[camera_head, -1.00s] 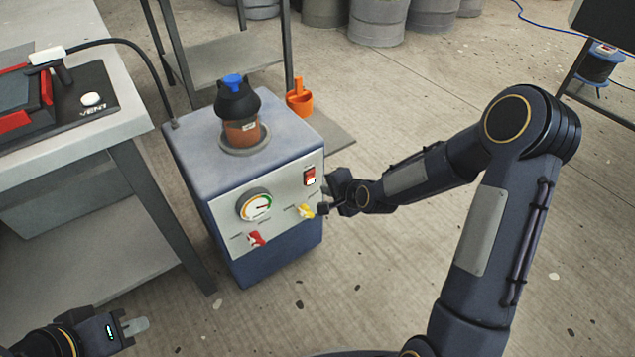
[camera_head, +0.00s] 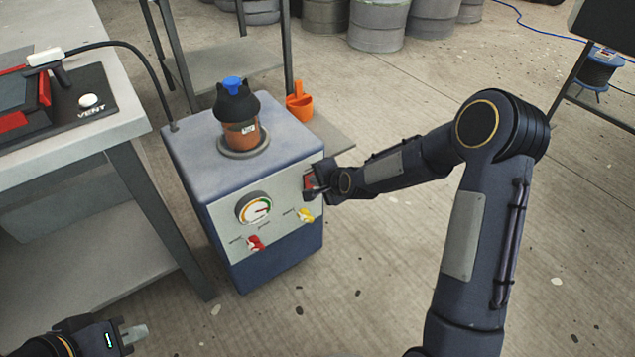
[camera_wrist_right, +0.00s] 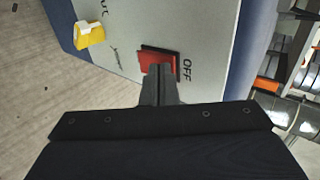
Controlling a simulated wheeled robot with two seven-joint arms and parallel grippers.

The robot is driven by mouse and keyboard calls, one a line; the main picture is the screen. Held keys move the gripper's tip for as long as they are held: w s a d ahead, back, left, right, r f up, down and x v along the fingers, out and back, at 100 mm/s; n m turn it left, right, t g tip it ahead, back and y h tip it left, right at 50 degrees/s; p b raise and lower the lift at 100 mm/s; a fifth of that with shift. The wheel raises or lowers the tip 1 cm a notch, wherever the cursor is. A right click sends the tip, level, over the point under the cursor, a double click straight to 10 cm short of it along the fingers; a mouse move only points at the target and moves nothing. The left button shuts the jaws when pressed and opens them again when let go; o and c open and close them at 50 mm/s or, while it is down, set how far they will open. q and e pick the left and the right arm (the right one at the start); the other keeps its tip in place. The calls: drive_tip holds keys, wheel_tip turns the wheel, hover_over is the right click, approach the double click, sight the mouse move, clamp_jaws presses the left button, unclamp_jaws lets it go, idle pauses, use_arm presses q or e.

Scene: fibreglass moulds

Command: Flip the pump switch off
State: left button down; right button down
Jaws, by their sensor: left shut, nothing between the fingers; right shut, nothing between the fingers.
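The pump is a blue box (camera_head: 277,259) with a pale front panel, standing on the floor. Its red rocker switch (camera_wrist_right: 152,59) sits in a black frame beside the word OFF in the right wrist view. My right gripper (camera_wrist_right: 160,70) is shut and empty, with its fingertips at the switch; I cannot tell whether they touch it. In the head view the right gripper (camera_head: 308,187) covers most of the switch (camera_head: 309,180). My left gripper (camera_head: 138,333) is shut and empty at the lower left, well away from the pump.
The panel also holds a round gauge (camera_head: 254,208), a red valve handle (camera_head: 255,243) and a yellow valve handle (camera_head: 305,215). A jar with a black top (camera_head: 238,115) stands on the pump. A workbench (camera_head: 60,160) is close on the left.

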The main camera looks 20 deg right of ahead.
use_arm(q)
drive_tip(key=shift+r+p, duration=0.45)
use_arm(e)
drive_tip(key=shift+r, duration=0.75)
